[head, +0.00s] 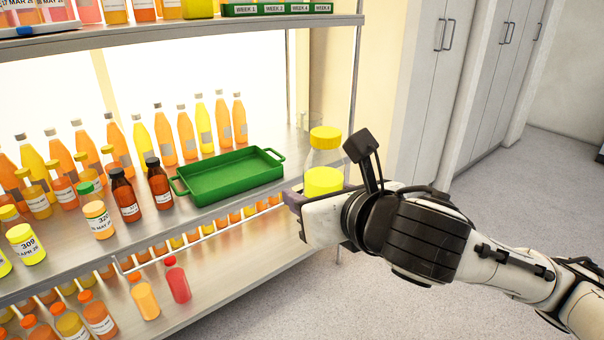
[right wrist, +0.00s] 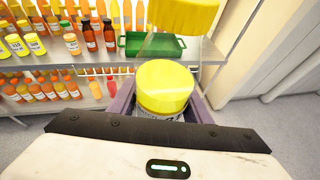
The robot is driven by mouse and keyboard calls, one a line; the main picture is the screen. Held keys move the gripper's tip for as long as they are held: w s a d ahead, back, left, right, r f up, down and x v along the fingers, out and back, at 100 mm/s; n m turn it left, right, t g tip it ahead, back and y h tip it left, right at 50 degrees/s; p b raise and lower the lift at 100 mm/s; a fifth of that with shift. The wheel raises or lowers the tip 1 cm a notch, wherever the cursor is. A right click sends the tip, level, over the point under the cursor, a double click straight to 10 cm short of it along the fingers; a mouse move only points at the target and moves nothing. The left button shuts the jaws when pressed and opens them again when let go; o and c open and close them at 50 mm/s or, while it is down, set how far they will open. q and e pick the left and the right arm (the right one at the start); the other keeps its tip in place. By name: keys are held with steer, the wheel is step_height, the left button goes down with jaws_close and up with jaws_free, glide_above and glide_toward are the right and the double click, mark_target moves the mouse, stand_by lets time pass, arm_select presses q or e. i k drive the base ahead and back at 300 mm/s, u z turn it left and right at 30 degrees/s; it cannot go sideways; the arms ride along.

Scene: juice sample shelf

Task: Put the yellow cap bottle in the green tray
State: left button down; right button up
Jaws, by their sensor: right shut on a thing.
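The yellow cap bottle (head: 325,137) is clear, with a yellow cap and yellow contents low inside. It is upright, to the right of the green tray in the head view. My right gripper (head: 318,193) is shut around its lower part, which the jaws partly hide. In the right wrist view the cap (right wrist: 183,14) is cut off at the top edge, and the yellow contents (right wrist: 163,85) show between the purple jaws (right wrist: 163,104). The green tray (head: 232,187) is empty, with handles at its ends, on the middle shelf. My left gripper is not in view.
Two brown bottles (head: 125,195) stand just left of the tray. A row of orange and yellow bottles (head: 185,133) stands behind it. An upper shelf (head: 180,35) hangs above. A metal post (head: 354,80) stands at the shelf's right end.

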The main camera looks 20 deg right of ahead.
mark_target(213, 183)
steer(key=z, duration=0.2)
steer(key=i, duration=1.3)
steer(key=u, duration=1.15)
